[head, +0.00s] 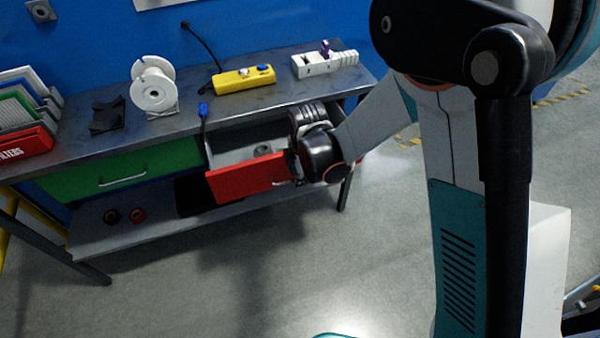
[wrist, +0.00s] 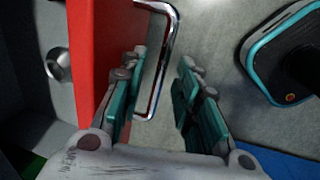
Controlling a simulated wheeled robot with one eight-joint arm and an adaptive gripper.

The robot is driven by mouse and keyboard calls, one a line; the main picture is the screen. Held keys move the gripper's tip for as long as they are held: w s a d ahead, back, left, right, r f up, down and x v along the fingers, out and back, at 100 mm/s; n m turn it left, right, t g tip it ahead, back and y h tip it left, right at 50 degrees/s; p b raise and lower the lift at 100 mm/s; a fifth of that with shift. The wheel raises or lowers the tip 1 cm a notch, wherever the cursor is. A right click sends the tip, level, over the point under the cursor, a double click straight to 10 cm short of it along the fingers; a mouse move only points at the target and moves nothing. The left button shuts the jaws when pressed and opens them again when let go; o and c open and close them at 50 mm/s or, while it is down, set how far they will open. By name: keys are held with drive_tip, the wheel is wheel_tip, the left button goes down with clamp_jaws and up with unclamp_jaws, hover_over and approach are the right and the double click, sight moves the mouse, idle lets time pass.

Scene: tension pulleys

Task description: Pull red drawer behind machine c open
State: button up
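The red drawer (head: 240,180) stands open under the workbench; its grey inside shows behind the red front. In the wrist view, the red drawer front (wrist: 90,50) is at the left, with its metal handle (wrist: 170,45) sticking out from it. My gripper (wrist: 160,98) is open, its two teal fingers apart. The lower part of the handle shows between the fingers, nearer the left one; I cannot tell whether they touch. In the head view my gripper (head: 294,165) is at the right end of the drawer front and hides most of the handle.
A small round part (head: 262,150) lies in the drawer. A closed green drawer (head: 122,172) is to its left. The bench top (head: 205,112) holds a white spool (head: 154,86), a yellow control box (head: 245,79) and a white device (head: 324,63). The floor in front is clear.

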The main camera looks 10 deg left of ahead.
drive_tip(key=shift+r, duration=0.1)
wheel_tip(320, 180, up, 12)
drive_tip(key=s+d, duration=0.1)
drive_tip(key=s, duration=0.1)
drive_tip(key=shift+f, duration=0.2)
drive_tip(key=shift+d, duration=0.1)
idle(0.4)
